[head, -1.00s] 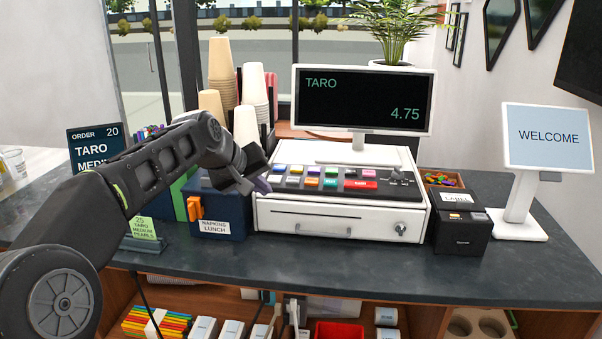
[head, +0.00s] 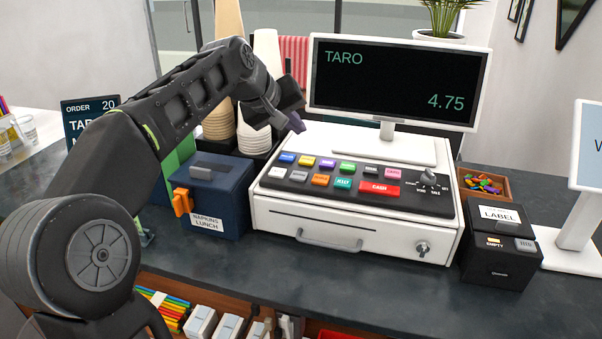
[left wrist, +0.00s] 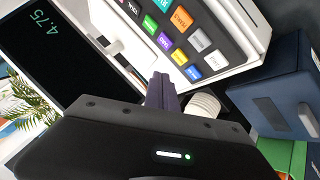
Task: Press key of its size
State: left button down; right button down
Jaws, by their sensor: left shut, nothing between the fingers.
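The white cash register (head: 330,216) stands on the counter with a black panel of several coloured keys (head: 345,177). A red CASH key (head: 380,189) is at the panel's right front. The register's screen (head: 395,82) reads TARO 4.75. The order sign (head: 90,117) at the left shows ORDER 20 and is partly hidden by my left arm. My left gripper (head: 296,122) is shut and empty, above and behind the panel's left end, apart from the keys. In the left wrist view its dark fingertips (left wrist: 161,92) point toward the keys (left wrist: 178,45). My right gripper is not in view.
A blue napkin box (head: 212,190) with an orange clip stands left of the register. Stacked cups (head: 250,135) stand behind it. A black label printer (head: 500,245) and a candy box (head: 484,186) stand at the right. The counter front (head: 340,275) is clear.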

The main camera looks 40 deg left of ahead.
aim_at(297, 177)
pick_arm(q)
jog(key=shift+f+b, duration=3.8)
jog(key=shift+f, duration=0.65)
jog(key=shift+f, duration=0.15)
jog(key=shift+f+b, duration=0.3)
jog(key=shift+f+b, duration=0.35)
jog(key=shift+f, duration=0.05)
jog(key=shift+r+p, duration=0.8)
jog(key=shift+r, duration=0.05)
notch_tip(297, 177, up, 5)
jog(key=p, duration=0.4)
